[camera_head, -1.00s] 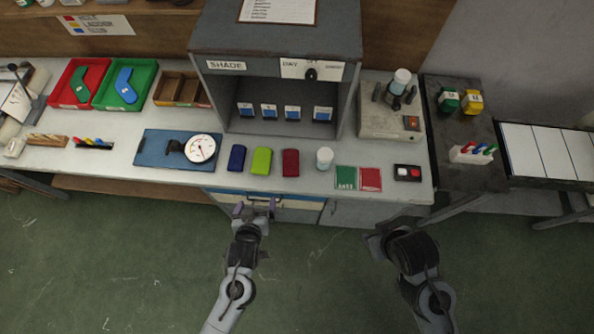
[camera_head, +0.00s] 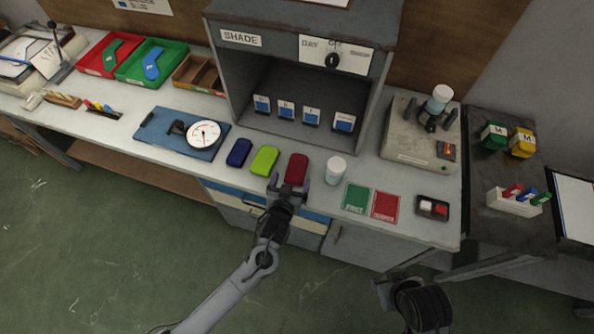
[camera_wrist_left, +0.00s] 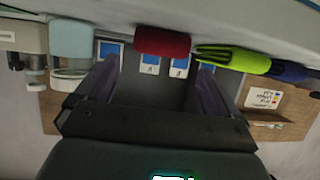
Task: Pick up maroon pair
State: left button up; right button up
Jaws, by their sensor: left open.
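The maroon pair (camera_head: 296,169) is a small rolled bundle on the bench, at the right end of a row with a lime pair (camera_head: 265,160) and a navy pair (camera_head: 239,153). My left gripper (camera_head: 288,184) is open at the front edge of the bench, just in front of the maroon pair. In the left wrist view the maroon pair (camera_wrist_left: 162,42) shows beyond and between the two spread fingers, and nothing is held. My right arm shows at the lower right of the head view; its fingers cannot be made out clearly.
A white-lidded jar (camera_head: 336,170) stands just right of the maroon pair. Green (camera_head: 356,197) and red (camera_head: 385,206) cards and a switch box (camera_head: 432,208) lie farther right. A dial gauge (camera_head: 204,134) sits left. The grey shade booth (camera_head: 244,80) stands behind.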

aim_at(295, 173)
pick_arm(q)
jog(key=shift+w+f, duration=0.15)
jog(key=shift+w, duration=0.25)
jog(key=shift+w+d+f, duration=0.3)
jog(key=shift+w+f, duration=0.1)
jog(key=shift+w, duration=0.1)
jog(key=shift+b+x, duration=0.75)
jog(key=shift+x, duration=1.35)
jog(key=c, duration=1.1)
jog(key=shift+o, duration=0.2)
